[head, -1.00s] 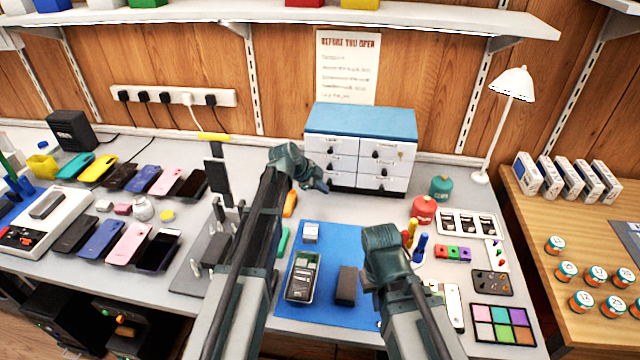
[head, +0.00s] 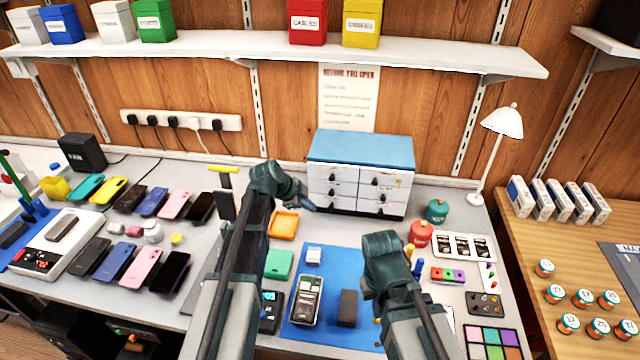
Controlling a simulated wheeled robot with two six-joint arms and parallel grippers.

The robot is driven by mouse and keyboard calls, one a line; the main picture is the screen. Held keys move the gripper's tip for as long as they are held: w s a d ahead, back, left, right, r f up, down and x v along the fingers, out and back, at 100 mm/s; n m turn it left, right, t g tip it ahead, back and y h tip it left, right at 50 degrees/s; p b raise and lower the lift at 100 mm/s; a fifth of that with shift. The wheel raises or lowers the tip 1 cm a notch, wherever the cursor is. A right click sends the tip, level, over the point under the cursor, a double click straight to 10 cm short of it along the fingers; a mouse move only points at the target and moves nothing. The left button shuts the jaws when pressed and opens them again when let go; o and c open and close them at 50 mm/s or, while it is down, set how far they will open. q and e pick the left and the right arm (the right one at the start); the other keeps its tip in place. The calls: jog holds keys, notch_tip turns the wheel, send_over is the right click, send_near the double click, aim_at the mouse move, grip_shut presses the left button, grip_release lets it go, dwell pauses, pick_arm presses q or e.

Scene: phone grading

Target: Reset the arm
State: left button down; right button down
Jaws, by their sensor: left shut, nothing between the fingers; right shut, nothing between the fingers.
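My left gripper (head: 308,204) is shut and empty, held above the bench just in front of the small drawer cabinet (head: 358,176) with a blue top. My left arm reaches up from the bottom of the picture. My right gripper (head: 372,291) is shut and empty, above the right side of the blue mat (head: 327,337). Its fingertips are mostly hidden behind its own wrist. On the mat lie an opened phone in a tray (head: 306,300), a dark block (head: 347,308) and a small white box (head: 314,255).
Rows of phones (head: 139,268) lie on the left of the bench. An orange tray (head: 284,225) and a green tray (head: 278,264) sit beside my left arm. A lamp (head: 503,122), red canister (head: 420,234) and green canister (head: 437,210) stand right. A shelf (head: 300,53) holds coloured boxes.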

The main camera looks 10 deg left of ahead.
pick_arm(q)
jog(key=s+d+f+n+g+y, duration=0.1)
jog(key=s+d+n+g+y, duration=0.1)
jog(key=s, duration=0.7)
jog(key=s+d+f+n+g+y, duration=0.1)
jog(key=s+d+n+y, duration=0.1)
jog(key=s+d+n, duration=0.2)
jog(key=s+d+f+n+g+y, duration=0.2)
jog(key=s+d+n, duration=0.2)
jog(key=s, duration=1.1)
jog(key=n, duration=0.3)
jog(key=shift+g, duration=0.3)
